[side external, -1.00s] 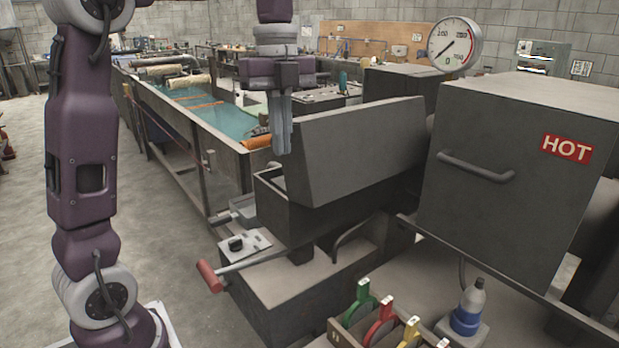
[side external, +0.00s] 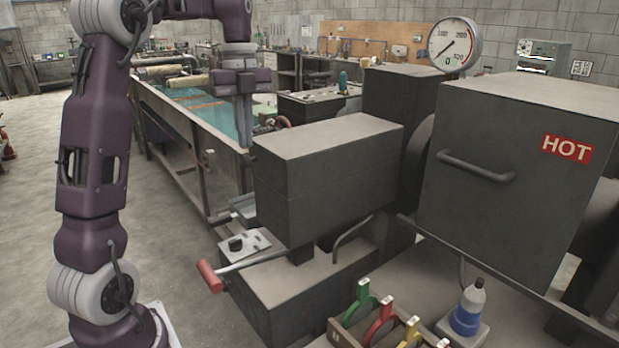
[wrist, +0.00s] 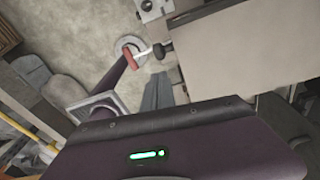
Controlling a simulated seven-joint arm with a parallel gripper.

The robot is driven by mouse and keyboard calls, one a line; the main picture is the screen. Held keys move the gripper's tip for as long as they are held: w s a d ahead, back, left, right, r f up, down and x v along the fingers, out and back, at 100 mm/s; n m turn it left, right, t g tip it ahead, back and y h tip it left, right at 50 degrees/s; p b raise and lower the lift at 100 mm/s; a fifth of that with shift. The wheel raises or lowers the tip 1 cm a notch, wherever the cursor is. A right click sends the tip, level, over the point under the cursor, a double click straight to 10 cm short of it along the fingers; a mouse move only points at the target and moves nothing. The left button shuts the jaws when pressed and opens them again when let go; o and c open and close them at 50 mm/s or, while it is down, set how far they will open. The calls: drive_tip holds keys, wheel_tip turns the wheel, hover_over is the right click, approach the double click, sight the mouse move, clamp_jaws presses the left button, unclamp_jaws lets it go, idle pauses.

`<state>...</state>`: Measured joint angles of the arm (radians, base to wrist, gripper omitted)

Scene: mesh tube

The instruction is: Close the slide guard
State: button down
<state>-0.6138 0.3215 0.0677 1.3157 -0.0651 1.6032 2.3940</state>
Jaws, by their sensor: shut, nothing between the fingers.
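The slide guard (side external: 325,140), a dark grey lid-like cover, lies flat on top of the grey box in the middle of the side external view. No gap shows between it and the box on the sides I can see. In the wrist view the guard (wrist: 240,45) is the broad grey surface at the upper right. My gripper (side external: 243,143) points down at the guard's left end, fingers together with nothing between them. In the wrist view the fingers (wrist: 158,88) are beside the guard's edge. I cannot tell whether they touch it.
A red-handled lever (side external: 210,276) sticks out at the front left, below the guard. A grey block with a HOT label (side external: 566,149) and a bar handle stands to the right. A dial gauge (side external: 455,46) is above. Coloured-handled tools (side external: 382,318) and a blue bottle (side external: 467,310) are in front.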

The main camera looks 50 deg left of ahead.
drive_tip(key=a+f, duration=0.2)
drive_tip(key=f, duration=0.1)
drive_tip(key=shift+a, duration=0.35)
drive_tip(key=shift+s+a+f+h, duration=0.15)
drive_tip(key=shift+a+f+h, duration=0.15)
drive_tip(key=shift+f+h, duration=0.15)
drive_tip(key=shift+s+a+f+h, duration=0.1)
drive_tip(key=shift+a+f+h, duration=0.25)
drive_tip(key=shift+f, duration=0.2)
wheel_tip(320, 180, up, 5)
drive_tip(key=d, duration=0.3)
drive_tip(key=a+r, duration=0.2)
drive_tip(key=a, duration=0.8)
drive_tip(key=shift+w+a, duration=0.15)
drive_tip(key=shift+w, duration=0.05)
